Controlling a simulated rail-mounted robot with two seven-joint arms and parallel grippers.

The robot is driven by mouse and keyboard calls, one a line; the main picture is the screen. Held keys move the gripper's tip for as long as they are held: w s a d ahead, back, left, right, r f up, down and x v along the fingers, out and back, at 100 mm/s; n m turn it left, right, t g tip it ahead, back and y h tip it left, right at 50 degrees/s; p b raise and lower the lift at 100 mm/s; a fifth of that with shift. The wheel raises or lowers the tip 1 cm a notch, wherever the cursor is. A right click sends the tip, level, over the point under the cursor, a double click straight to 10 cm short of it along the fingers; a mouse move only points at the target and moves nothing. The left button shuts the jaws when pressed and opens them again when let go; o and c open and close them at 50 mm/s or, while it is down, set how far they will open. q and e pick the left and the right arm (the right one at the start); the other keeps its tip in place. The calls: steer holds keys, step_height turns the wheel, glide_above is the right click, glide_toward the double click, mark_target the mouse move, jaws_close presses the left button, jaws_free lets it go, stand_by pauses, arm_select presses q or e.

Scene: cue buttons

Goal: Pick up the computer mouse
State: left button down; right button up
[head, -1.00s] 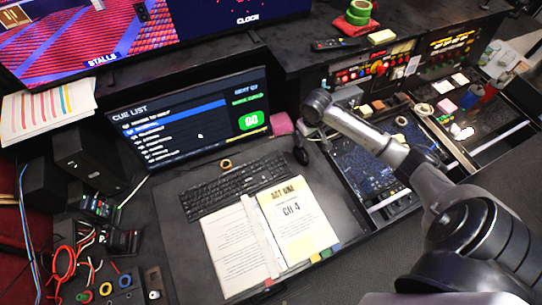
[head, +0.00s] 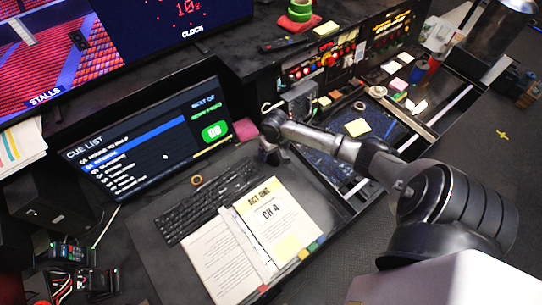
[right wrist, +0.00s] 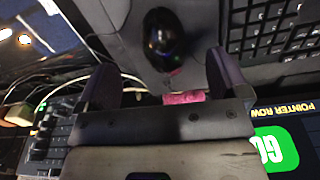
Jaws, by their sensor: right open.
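The computer mouse (right wrist: 164,38) is black and lies on the dark desk mat (right wrist: 115,15), beside the keyboard. In the right wrist view it sits beyond and between the fingertips of my right gripper (right wrist: 165,78), which is open with nothing between its fingers. In the head view my right gripper (head: 270,153) is over the spot to the right of the keyboard (head: 205,203), and it hides most or all of the mouse. How far the fingertips are above the mat I cannot tell. My left gripper is not in view.
A monitor (head: 150,152) with a cue list stands behind the keyboard. A pink block (head: 246,129) sits at its right corner. An open script binder (head: 275,218) lies in front. A console with buttons (head: 330,62) and trays is to the right. Cables (right wrist: 90,50) run near one finger.

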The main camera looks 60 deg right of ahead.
mark_target(273, 156)
steer(key=shift+w+a+f, duration=0.1)
steer(key=shift+f, duration=2.6)
steer(key=c, duration=0.7)
